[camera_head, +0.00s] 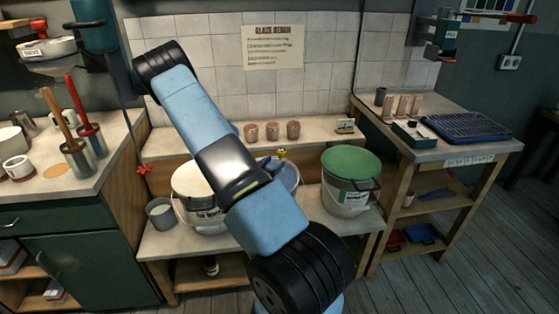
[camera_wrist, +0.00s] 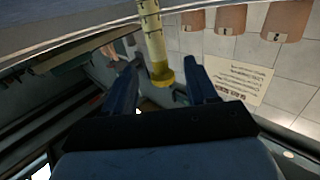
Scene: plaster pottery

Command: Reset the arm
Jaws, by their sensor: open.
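My gripper (camera_wrist: 161,62) shows in the wrist view with its two dark blue fingers spread apart, open. A yellow-ended stick (camera_wrist: 152,38) appears between the fingers in that view, with a visible gap on both sides; I cannot tell its exact depth. In the head view a small yellow top (camera_head: 281,153) stands above a blue-rimmed bucket (camera_head: 290,176), probably the same stick. My blue and black arm crosses the middle of the head view, bent up to the left.
A white bucket (camera_head: 198,212) and a green-lidded bucket (camera_head: 350,165) flank the blue-rimmed one on a low bench. A grey cup (camera_head: 160,213) stands at left. Three clay cups (camera_head: 272,131) line the shelf behind. The right table holds a blue tray (camera_head: 467,128).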

